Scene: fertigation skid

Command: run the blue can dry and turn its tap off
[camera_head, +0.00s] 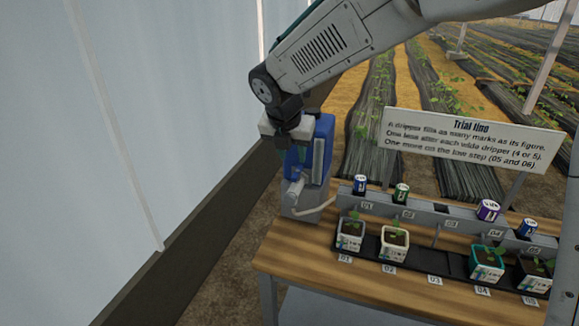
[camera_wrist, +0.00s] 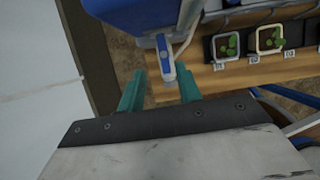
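The blue can (camera_head: 324,132) stands upright on a grey stand at the left end of the bench, with a pale strip down its side; I cannot read a liquid level. In the wrist view the can (camera_wrist: 125,12) fills the top. Its tap, a blue and white lever (camera_wrist: 164,55), points down the picture towards my gripper. My gripper (camera_head: 294,155) is in front of the can in the head view and hides part of it. In the wrist view its two teal fingers (camera_wrist: 160,73) are apart, with the lever's end between them; contact is not clear.
A pale hose (camera_head: 318,209) runs from the stand to the grey dripper rail (camera_head: 420,212). Potted seedlings stand in a black tray (camera_head: 369,245); place 03 is empty. A sign (camera_head: 470,140) stands behind. A pale wall (camera_head: 100,130) is close on the left.

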